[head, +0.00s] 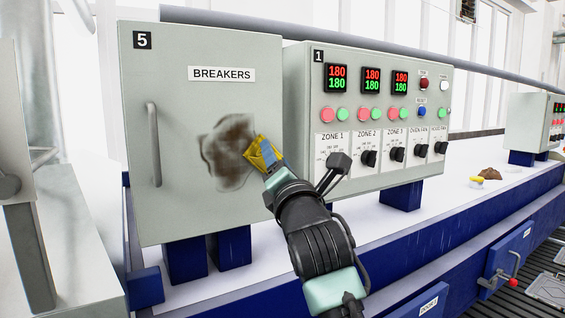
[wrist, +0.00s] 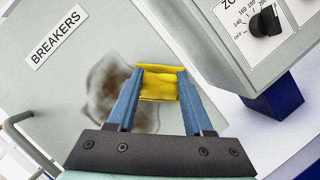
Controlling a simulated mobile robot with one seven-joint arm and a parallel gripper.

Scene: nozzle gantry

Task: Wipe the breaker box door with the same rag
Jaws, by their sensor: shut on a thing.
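The breaker box door (head: 185,95) is a pale grey-green panel labelled BREAKERS with a grey handle (head: 153,145) on its left side. A brown smeared stain (head: 228,155) marks the middle right of the door; it also shows in the wrist view (wrist: 105,90). My gripper (head: 264,156) is at the right edge of the stain, shut on a yellow rag (head: 258,150). In the wrist view the rag (wrist: 158,84) is bunched between the two blue fingers. The rag overlaps the stain's right edge in view; I cannot tell whether it touches the door.
The zone control box (head: 385,75) with buttons and knobs stands just right of the breaker box. A brown lump and a yellow item (head: 485,177) lie on the white surface farther right. A blue drawer front (head: 510,258) with a red-knobbed handle is below.

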